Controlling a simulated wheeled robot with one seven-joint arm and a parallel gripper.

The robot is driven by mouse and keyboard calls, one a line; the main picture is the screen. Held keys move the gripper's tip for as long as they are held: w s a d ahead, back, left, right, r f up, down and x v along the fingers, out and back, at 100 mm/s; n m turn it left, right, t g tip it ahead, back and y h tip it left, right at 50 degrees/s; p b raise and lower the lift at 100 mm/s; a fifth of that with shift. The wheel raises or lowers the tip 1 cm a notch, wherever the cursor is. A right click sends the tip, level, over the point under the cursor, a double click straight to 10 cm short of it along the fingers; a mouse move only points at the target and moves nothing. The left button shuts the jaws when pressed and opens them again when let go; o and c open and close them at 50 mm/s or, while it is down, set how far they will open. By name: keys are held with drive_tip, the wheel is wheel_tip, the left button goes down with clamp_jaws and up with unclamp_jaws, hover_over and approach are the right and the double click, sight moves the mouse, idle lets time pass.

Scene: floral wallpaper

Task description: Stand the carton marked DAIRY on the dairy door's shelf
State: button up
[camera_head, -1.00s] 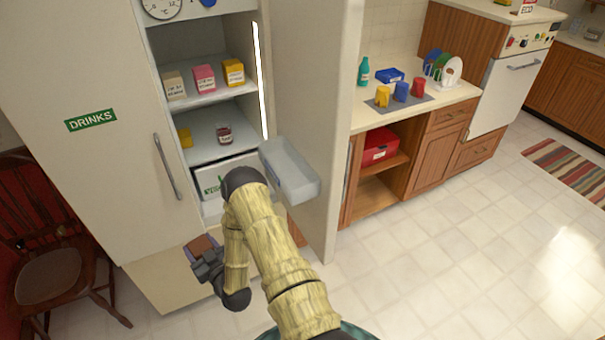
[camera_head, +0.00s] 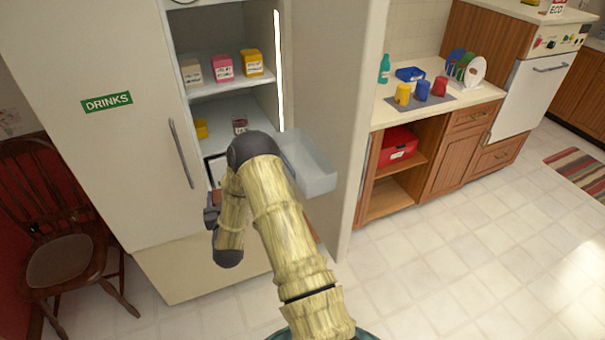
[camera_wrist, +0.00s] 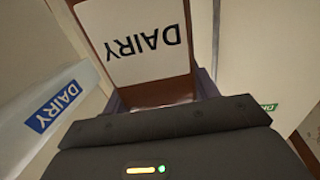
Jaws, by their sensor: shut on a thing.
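My gripper (camera_wrist: 160,95) is shut on the brown carton (camera_wrist: 133,84). The carton's white label reads DAIRY, upside down in the wrist view. In the head view my gripper (camera_head: 212,208) is in front of the fridge, left of my forearm, which hides much of it and the carton. The pale translucent door shelf (camera_head: 312,170) is on the inner side of the open right door (camera_head: 330,100), to the right of my gripper. In the wrist view, its wall carries a blue DAIRY label (camera_wrist: 54,106) at the left, apart from the carton.
The DRINKS door (camera_head: 90,60) is shut at the left. Several small cartons (camera_head: 222,68) stand on an inner fridge shelf, with a jar (camera_head: 240,124) below. A wooden chair (camera_head: 65,240) stands at the far left.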

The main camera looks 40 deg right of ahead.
drive_tip(key=d+r+m+g+h, duration=0.1)
drive_tip(key=r, duration=0.1)
drive_tip(key=w+d+r+m+h+b, duration=0.1)
drive_tip(key=r+h, duration=0.1)
drive_tip(key=d+r+m+g+h+b, duration=0.1)
drive_tip(key=r, duration=0.1)
drive_tip(key=shift+w+d+g+h, duration=0.15)
drive_tip(key=shift+d+g+h, duration=0.05)
drive_tip(key=shift+g+h, duration=0.1)
drive_tip(key=s+d+r+m+g+h+b, duration=0.2)
drive_tip(key=s+r+m+g+h+b, duration=0.4)
drive_tip(key=r+g, duration=0.4)
wheel_tip(320, 180, up, 2)
drive_tip(key=shift+s+d+r+m+g+b, duration=0.15)
drive_tip(key=shift+s+d+m+g+b, duration=0.25)
drive_tip(key=shift+s+m, duration=0.7)
drive_tip(key=shift+w+a, duration=0.1)
